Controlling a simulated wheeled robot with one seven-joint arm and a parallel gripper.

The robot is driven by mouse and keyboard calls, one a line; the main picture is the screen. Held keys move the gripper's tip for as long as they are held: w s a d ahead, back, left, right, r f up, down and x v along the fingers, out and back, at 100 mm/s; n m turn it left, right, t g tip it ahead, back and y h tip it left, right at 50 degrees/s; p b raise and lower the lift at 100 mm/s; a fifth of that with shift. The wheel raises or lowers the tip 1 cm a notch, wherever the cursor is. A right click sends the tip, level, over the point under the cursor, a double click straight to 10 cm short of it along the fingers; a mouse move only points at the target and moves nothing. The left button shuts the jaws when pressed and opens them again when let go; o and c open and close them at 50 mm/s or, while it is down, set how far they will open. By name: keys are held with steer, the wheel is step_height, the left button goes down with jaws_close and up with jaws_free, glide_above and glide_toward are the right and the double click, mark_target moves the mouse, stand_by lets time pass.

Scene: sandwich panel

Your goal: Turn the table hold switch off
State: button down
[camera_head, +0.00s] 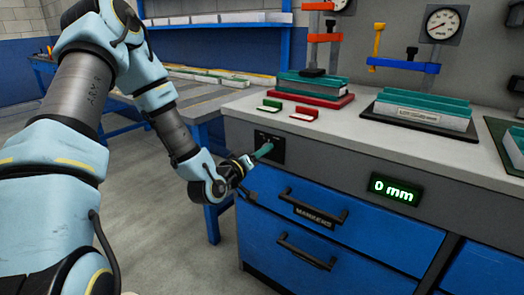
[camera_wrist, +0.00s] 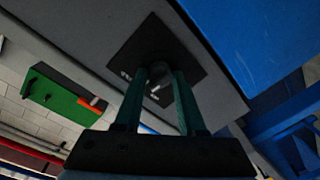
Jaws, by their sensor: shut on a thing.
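The table hold switch sits on a small black plate (camera_head: 277,155) on the grey front of the workbench, above the blue drawers. The plate also shows in the wrist view (camera_wrist: 192,64) as a dark square with small white markings. My gripper (camera_head: 268,148) reaches the plate from the front left. In the wrist view, its two green fingers (camera_wrist: 158,72) are at the plate, with a dark part of the switch between their tips. My gripper is shut on the switch. The switch's exact position is hidden by the fingers and shadow.
Blue drawers with dark handles (camera_head: 312,210) lie just below my gripper. A green display (camera_head: 394,190) reads 0 mm to the right. A small green block (camera_head: 269,105) and a red one (camera_head: 304,113) lie on the worktop above. Open floor is at the lower left.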

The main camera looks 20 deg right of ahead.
steer(key=shift+r+n+g+p, duration=0.2)
steer(key=shift+n+p, duration=0.45)
steer(key=shift+n, duration=1.2)
steer(key=shift+f+n+g+p, duration=0.1)
steer(key=shift+n+g+p, duration=0.35)
steer(key=shift+n, duration=1.4)
steer(key=c, duration=0.5)
jaws_free()
steer(key=shift+a, duration=0.1)
steer(key=shift+p+v, duration=0.4)
steer(key=shift+v, duration=4.9)
